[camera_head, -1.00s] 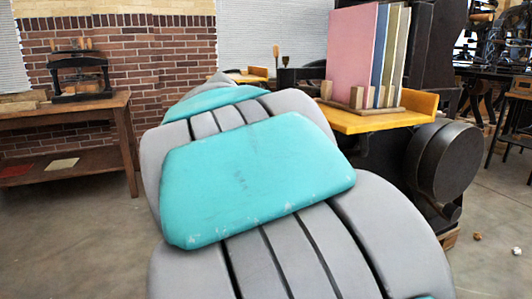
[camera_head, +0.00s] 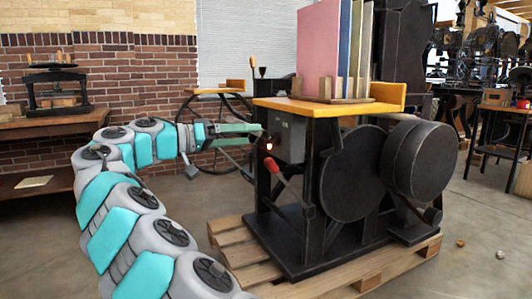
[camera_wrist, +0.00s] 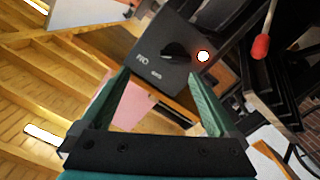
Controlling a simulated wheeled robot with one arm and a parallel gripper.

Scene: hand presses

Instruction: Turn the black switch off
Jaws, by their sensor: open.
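The black switch (camera_wrist: 176,50) is a dark knob on a grey control box (camera_wrist: 152,62), seen in the wrist view beside white lettering and a lit lamp (camera_wrist: 203,56). My gripper (camera_head: 262,134) reaches the box's left side from the left; the switch is hard to make out there. In the wrist view my gripper (camera_wrist: 158,77) is open and empty, with the switch ahead of its fingertips, slightly right of centre. Contact cannot be told.
A red-handled lever (camera_head: 274,168) sticks out below the box. The yellow shelf (camera_head: 325,107) holds upright boards (camera_head: 333,45) just above it. The press stands on a wooden pallet (camera_head: 240,252). A spoked wheel (camera_head: 216,125) stands behind my arm.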

